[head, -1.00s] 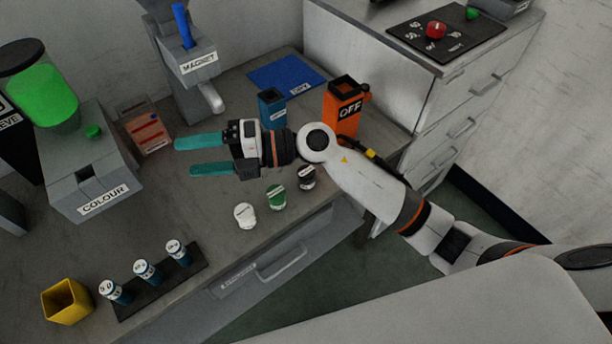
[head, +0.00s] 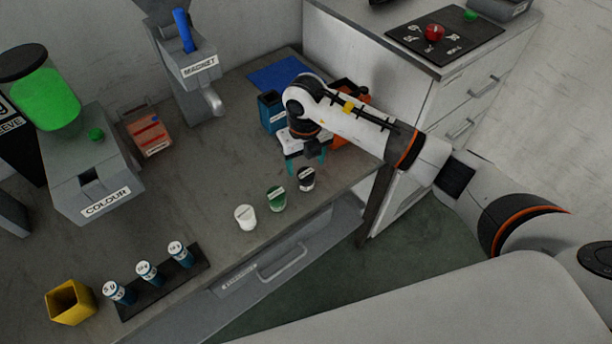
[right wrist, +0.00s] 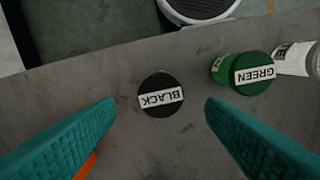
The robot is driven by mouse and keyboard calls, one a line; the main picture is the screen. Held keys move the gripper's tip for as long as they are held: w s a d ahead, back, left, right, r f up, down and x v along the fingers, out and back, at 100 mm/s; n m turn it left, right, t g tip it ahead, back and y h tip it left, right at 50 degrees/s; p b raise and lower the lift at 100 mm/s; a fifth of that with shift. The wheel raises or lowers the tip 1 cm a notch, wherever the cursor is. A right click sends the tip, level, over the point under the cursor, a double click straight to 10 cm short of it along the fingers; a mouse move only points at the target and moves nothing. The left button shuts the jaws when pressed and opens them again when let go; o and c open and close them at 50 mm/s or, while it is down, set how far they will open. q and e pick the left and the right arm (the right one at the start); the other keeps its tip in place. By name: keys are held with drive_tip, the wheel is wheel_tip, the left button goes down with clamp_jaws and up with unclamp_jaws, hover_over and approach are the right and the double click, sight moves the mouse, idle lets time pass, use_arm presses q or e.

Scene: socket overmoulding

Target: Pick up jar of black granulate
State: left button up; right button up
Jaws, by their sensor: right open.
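The jar of black granulate (head: 306,179) stands upright near the front edge of the table, at the right end of a row of three jars. In the right wrist view its dark lid, labelled BLACK (right wrist: 161,95), lies between and beyond the two teal fingertips. My right gripper (head: 305,164) is open and empty, pointing down just behind the black jar, apart from it. In the right wrist view the open fingers (right wrist: 160,112) frame the lid. My left gripper is not in view.
The green jar (head: 276,199) and white jar (head: 245,217) stand left of the black one. Behind my right gripper are a blue container (head: 270,112) and an orange bin (head: 342,136), partly hidden by my arm.

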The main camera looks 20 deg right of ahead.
sight(306, 173)
drive_tip(key=shift+f, duration=0.75)
drive_tip(key=f+p, duration=0.1)
drive_tip(key=f, duration=0.3)
drive_tip(key=shift+s+f+p, duration=0.15)
drive_tip(key=shift+s+p, duration=0.05)
drive_tip(key=shift+p, duration=0.2)
drive_tip(key=shift+f, duration=0.5)
drive_tip(key=c, duration=1)
